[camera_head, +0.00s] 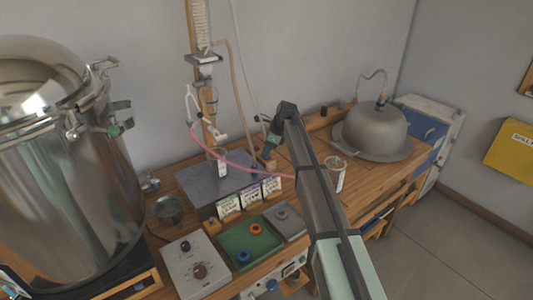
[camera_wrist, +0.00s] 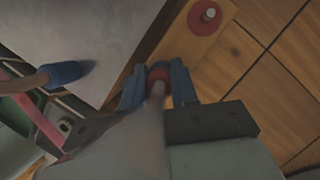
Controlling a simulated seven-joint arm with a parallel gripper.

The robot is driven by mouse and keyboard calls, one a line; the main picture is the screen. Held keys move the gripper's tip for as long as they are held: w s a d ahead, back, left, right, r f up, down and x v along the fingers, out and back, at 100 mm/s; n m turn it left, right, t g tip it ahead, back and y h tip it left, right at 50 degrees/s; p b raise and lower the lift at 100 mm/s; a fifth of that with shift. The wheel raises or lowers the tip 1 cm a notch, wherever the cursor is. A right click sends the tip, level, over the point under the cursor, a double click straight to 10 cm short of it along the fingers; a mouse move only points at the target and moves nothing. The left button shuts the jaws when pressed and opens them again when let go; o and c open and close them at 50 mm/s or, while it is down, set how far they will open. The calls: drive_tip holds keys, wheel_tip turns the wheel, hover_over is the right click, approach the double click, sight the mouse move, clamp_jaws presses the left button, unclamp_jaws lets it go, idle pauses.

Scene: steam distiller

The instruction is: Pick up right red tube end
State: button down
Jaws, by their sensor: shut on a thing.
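My gripper (camera_head: 268,148) is at the wooden bench, just right of the grey slab (camera_head: 222,176). In the wrist view its two blue fingers (camera_wrist: 158,88) are shut on the red tube end (camera_wrist: 158,73), with a pale tube running from it toward the camera. A pink-red tube (camera_head: 240,165) runs from the glassware on the left and passes behind my arm. Part of pink tube (camera_wrist: 38,122) also shows at the left of the wrist view. My arm hides part of the tube in the head view.
A blue-ended tan tube (camera_wrist: 62,73) lies over the grey slab. A red disc with a pale peg (camera_wrist: 208,16) is on a wooden strip. Labelled cards (camera_head: 250,193), a green tray (camera_head: 247,242), a glass jar (camera_head: 336,170) and a metal dome (camera_head: 375,130) stand around.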

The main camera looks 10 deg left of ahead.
drive_tip(key=shift+r, duration=0.15)
drive_tip(key=shift+r, duration=0.25)
drive_tip(key=v, duration=0.3)
drive_tip(key=shift+a, duration=0.1)
drive_tip(key=d, duration=1.6)
drive_tip(key=a, duration=0.5)
drive_tip(key=a+r+n, duration=0.1)
drive_tip(key=a, duration=0.4)
drive_tip(key=a+n, duration=0.1)
drive_tip(key=a, duration=0.4)
drive_tip(key=shift+s+a+r+g, duration=0.2)
drive_tip(key=shift+a+r+g, duration=0.05)
drive_tip(key=shift+r+g, duration=0.1)
drive_tip(key=shift+m, duration=0.5)
drive_tip(key=w+a, duration=0.2)
drive_tip(key=w+a+r, duration=0.1)
drive_tip(key=w+a, duration=0.1)
drive_tip(key=a, duration=0.1)
drive_tip(key=w+a, duration=0.2)
drive_tip(key=shift+w+a+r, duration=0.1)
drive_tip(key=shift+a+r, duration=0.05)
drive_tip(key=shift+r, duration=0.25)
drive_tip(key=shift+m, duration=0.5)
drive_tip(key=shift+f, duration=0.15)
